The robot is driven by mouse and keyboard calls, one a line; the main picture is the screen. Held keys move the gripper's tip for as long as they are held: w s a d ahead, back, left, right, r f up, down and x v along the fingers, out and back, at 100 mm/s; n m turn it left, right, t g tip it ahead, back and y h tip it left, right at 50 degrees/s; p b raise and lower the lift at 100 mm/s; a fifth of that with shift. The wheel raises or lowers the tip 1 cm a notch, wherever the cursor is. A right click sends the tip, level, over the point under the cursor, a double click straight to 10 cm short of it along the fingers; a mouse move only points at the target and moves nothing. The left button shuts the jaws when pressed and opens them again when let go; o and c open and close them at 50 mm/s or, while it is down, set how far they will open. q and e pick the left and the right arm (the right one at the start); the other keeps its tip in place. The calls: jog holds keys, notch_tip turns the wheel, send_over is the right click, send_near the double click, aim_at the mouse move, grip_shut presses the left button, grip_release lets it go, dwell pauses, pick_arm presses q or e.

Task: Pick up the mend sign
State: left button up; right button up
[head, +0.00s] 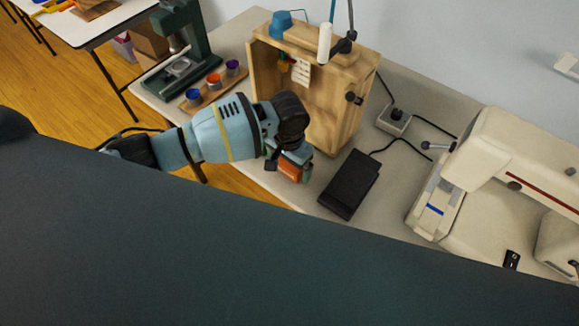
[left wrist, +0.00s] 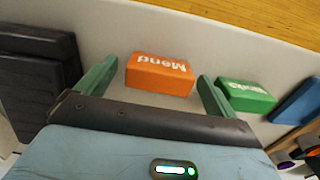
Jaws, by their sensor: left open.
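The mend sign is an orange block with white lettering "Mend" (left wrist: 160,73). In the left wrist view it lies on the pale table between the two open green fingers of my left gripper (left wrist: 155,85), apart from both. In the head view the orange sign (head: 291,171) shows partly below my left gripper (head: 288,158), at the table's front edge; the wrist hides some of it. A green block with white lettering (left wrist: 246,94) lies just right of the right finger in the left wrist view. My right gripper does not show.
A blue block (left wrist: 299,103) lies beyond the green one. A black pedal (head: 349,184) lies right of the gripper. A wooden cabinet (head: 341,100) stands close behind. A sewing machine (head: 510,180) stands at the right, and small colored cups (head: 214,80) stand on the left.

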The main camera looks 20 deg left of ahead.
pick_arm(q)
jog(key=shift+f, duration=0.3)
jog(key=shift+c, duration=0.2)
jog(key=c, duration=1)
jog(key=shift+r, duration=0.15)
